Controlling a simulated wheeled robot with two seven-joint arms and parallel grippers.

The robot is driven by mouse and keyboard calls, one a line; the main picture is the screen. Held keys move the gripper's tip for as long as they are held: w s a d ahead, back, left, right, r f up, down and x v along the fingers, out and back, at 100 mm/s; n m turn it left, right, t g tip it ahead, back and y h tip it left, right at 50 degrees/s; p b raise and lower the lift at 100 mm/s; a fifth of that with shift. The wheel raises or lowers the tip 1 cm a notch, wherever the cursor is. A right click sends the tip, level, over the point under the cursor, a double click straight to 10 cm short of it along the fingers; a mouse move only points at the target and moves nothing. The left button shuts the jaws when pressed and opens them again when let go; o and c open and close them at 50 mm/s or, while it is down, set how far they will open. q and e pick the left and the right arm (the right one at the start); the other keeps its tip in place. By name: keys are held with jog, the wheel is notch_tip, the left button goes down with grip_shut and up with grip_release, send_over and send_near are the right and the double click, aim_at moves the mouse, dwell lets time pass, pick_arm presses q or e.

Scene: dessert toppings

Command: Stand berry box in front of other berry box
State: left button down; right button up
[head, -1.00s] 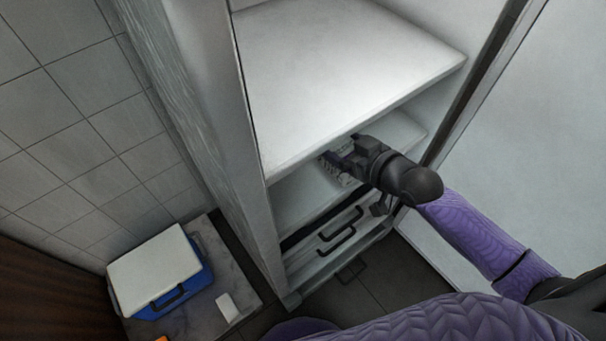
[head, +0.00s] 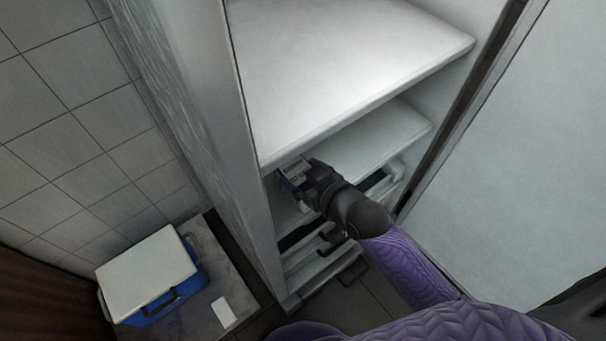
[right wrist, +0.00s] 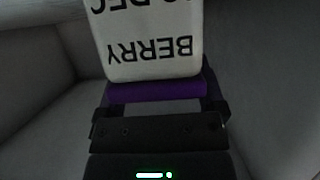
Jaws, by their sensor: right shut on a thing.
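My right gripper (head: 296,178) is inside the open fridge, at the left end of the shelf below the large top one. It is shut on a berry box (head: 295,168), of which only a small pale and purple part shows past the fingers in the head view. In the right wrist view a white face with the upside-down word BERRY (right wrist: 152,45) stands just beyond the jaws, with a purple strip (right wrist: 155,91) below it. I cannot make out a second berry box apart from this one. My left gripper is not in view.
The top shelf (head: 340,70) is bare and overhangs the gripper closely. The lower shelf (head: 385,135) is clear to the right. Drawers with dark handles (head: 330,240) lie below. The open door (head: 520,150) stands right.

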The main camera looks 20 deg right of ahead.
jog(key=o, duration=1.3)
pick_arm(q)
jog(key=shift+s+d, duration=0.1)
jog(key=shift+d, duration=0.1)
pick_arm(e)
jog(key=shift+r, duration=0.1)
pick_arm(q)
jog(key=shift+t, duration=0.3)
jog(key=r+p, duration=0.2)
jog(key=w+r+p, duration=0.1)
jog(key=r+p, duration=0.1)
jog(key=p, duration=0.1)
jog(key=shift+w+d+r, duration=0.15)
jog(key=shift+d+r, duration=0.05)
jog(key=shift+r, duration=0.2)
pick_arm(e)
jog(key=v, duration=1.2)
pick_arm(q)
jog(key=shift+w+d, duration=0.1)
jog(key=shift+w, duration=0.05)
